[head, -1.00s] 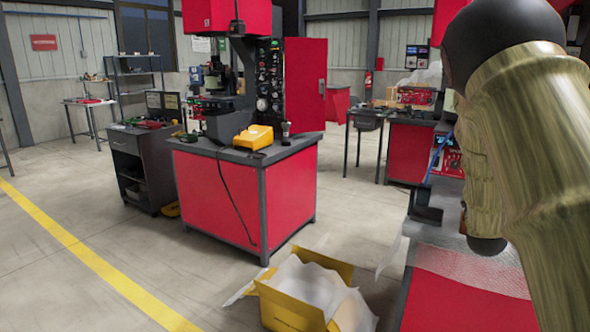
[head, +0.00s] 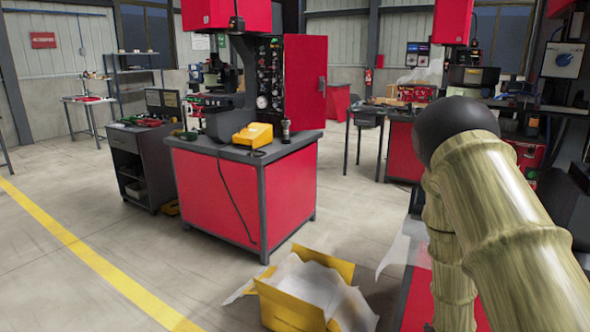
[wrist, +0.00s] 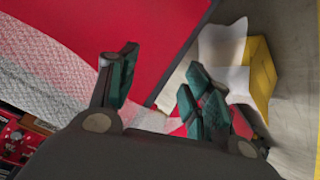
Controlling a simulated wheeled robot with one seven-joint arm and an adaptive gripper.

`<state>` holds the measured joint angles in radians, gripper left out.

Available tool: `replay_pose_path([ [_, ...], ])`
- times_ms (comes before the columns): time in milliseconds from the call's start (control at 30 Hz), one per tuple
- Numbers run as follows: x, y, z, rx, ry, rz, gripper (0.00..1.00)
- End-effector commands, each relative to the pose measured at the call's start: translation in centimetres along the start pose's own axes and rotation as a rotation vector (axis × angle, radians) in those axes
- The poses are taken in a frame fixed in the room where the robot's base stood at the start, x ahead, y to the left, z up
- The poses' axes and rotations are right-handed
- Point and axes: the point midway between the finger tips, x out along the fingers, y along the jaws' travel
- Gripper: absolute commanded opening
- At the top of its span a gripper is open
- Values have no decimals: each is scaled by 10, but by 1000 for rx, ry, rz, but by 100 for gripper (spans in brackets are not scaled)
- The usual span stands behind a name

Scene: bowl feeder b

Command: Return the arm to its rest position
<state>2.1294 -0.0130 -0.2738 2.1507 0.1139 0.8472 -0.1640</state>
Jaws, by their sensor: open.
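My gripper (wrist: 157,95) is in the wrist view, with its two dark green fingers spread apart and nothing between them. It points down past the edge of a red bench surface (wrist: 150,30). My arm (head: 490,210) fills the right side of the head view, bent at a dark round joint, with its lower link hanging down. The gripper itself is hidden in the head view.
An open yellow box (head: 295,305) with white lining stands on the floor beside the red bench; it also shows in the wrist view (wrist: 262,72). A red machine cabinet (head: 215,195) stands further back. Bubble wrap (wrist: 45,65) lies along the bench. The floor at left is clear.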

Motion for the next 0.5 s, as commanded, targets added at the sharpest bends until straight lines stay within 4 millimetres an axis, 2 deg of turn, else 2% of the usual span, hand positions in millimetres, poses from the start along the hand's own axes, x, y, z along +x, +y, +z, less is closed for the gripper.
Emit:
replay_pose_path([
  [33,-4,-15,29,3,-49,-25,50],
  [267,-36,-77,142,18,-252,-135,50],
  [500,-96,-133,253,33,-477,-243,50],
])
